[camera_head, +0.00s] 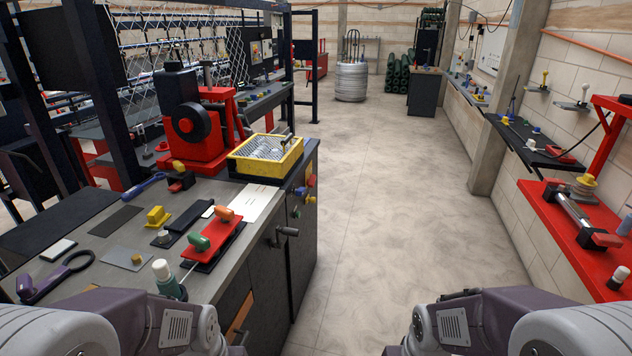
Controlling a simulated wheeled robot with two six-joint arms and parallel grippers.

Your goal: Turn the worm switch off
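No control in view is readably labelled as the worm switch. On the grey workbench (112,272), a red plate (222,240) on a dark base carries a green knob (199,243) and an orange knob (224,214). A small black block with a yellow-orange top (178,166) and a red part sits behind it, by the red machine (197,150) with a black wheel. I cannot tell which of these, if any, is the worm switch or what state it is in. My two arms show at the bottom edge; neither gripper's fingertips are visible.
A yellow mesh-topped tray (266,152) stands at the bench's far right corner. A white-capped bottle (165,276) stands near the front, and a crank handle (285,234) juts from the bench side. The concrete floor (400,200) is clear. A red shelf (560,231) lines the right wall.

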